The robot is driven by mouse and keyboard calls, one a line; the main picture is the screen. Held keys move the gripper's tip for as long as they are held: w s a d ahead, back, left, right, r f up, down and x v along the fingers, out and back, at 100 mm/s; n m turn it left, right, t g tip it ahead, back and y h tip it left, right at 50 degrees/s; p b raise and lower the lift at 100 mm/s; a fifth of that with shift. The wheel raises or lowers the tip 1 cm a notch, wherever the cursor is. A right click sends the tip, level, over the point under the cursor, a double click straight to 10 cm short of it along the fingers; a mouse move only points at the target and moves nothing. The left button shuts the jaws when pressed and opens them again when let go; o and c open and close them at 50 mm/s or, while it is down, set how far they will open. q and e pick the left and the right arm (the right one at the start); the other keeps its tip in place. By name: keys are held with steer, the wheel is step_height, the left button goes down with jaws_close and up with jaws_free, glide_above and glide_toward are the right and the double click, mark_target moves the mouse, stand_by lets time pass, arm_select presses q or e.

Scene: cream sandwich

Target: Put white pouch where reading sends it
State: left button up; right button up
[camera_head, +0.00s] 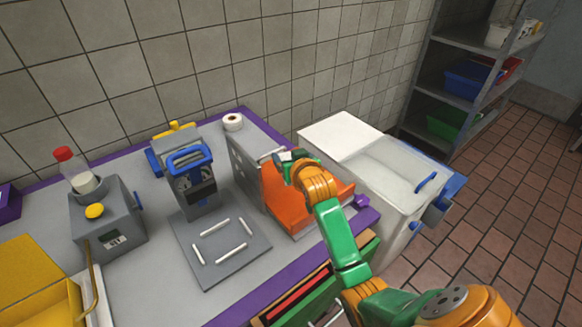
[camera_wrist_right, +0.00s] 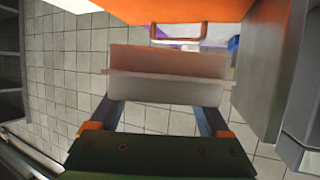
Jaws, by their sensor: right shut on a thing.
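In the right wrist view, a pale white pouch (camera_wrist_right: 168,88) lies between the two fingers of my right gripper (camera_wrist_right: 163,98), which is shut on it. An orange surface is close above it in that view. In the head view, my right gripper (camera_head: 289,156) is at the top of an orange open-topped unit (camera_head: 290,205); the pouch cannot be made out there. A grey box with a small display (camera_head: 113,240) and a blue-handled device with a dark panel (camera_head: 201,191) stand to the left. Any reading is too small to read. My left gripper is out of view.
A grey plate (camera_head: 222,249) with several white strips lies before the blue-handled device. A white chest (camera_head: 385,180) with blue handles stands right of the table. A shelf with blue (camera_head: 466,80) and green (camera_head: 448,122) bins is behind. A yellow bin (camera_head: 40,275) sits front left.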

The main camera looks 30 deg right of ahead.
mark_target(292, 188)
steer(key=s+f, duration=0.1)
steer(key=f, duration=0.2)
steer(key=shift+s+f, duration=0.15)
steer(key=shift+s, duration=0.25)
step_height(292, 188, down, 5)
steer(key=shift+w+a+r+b, duration=0.1)
steer(key=shift+w+r+b, duration=0.1)
steer(key=shift+b, duration=0.2)
steer(key=shift+w, duration=0.1)
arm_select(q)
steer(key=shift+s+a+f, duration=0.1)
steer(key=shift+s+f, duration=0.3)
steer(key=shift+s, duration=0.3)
arm_select(e)
steer(key=o, duration=0.9)
steer(key=shift+s+f, duration=0.1)
steer(key=shift+s, duration=0.1)
steer(key=shift+o, duration=1.4)
steer(key=shift+w, duration=0.1)
